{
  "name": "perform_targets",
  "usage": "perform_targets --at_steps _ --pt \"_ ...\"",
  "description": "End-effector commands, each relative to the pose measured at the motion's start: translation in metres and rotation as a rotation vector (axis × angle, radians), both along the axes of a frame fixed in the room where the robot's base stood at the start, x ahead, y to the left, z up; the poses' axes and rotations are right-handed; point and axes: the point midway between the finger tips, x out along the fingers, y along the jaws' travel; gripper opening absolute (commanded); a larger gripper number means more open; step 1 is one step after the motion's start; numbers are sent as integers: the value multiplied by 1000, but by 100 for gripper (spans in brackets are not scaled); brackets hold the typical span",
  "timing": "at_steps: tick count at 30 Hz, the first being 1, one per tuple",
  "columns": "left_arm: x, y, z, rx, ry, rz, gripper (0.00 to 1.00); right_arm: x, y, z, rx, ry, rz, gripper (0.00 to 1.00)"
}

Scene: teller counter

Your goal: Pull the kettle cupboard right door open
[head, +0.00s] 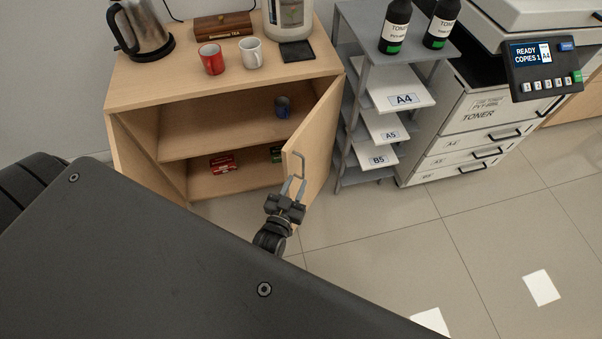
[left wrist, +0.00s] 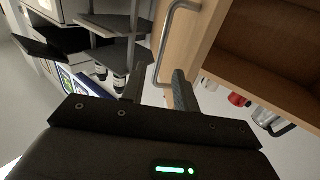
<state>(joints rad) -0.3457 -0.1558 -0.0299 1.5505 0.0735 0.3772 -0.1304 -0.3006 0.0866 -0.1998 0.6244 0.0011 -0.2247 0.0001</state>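The kettle cupboard (head: 225,85) is a light wood cabinet with a kettle (head: 146,32) on top. Its right door (head: 320,145) stands swung out at an angle, and the shelves inside show. The door has a grey bar handle (head: 300,163), also seen in the left wrist view (left wrist: 168,38). My left gripper (head: 293,188) is at the lower end of this handle, by the door's free edge. In the left wrist view its two fingers (left wrist: 158,88) are apart, with the handle's end near the gap between them; I cannot tell whether they touch it. My right gripper is not in view.
A grey shelf rack (head: 365,110) with labelled paper trays stands close to the right of the door, and a copier (head: 480,110) beyond it. Mugs (head: 211,58) and a tea box (head: 223,26) are on the cupboard top.

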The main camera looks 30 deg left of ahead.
Motion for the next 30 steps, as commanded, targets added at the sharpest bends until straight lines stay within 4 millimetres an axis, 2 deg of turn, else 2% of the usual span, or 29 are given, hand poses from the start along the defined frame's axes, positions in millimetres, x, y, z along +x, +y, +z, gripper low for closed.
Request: perform_targets --at_steps 3,9,19,22,23,26,29,30 --pt "-22 -3 -1 0 0 -1 30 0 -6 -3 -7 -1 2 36" --pt "-42 -5 0 -1 -1 -2 30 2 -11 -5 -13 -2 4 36" --pt "-45 -5 1 -1 -3 -2 30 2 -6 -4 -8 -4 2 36" --pt "-46 -7 -7 -1 17 -10 17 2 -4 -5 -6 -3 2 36" --pt "-47 -8 -15 -2 39 -18 13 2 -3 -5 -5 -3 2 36" --pt "-60 -17 -68 -5 184 -71 0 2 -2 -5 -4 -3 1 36" --pt "-94 -23 -155 1 436 -146 0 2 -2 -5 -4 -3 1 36" --pt "-116 -23 -191 5 554 -175 0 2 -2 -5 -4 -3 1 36"
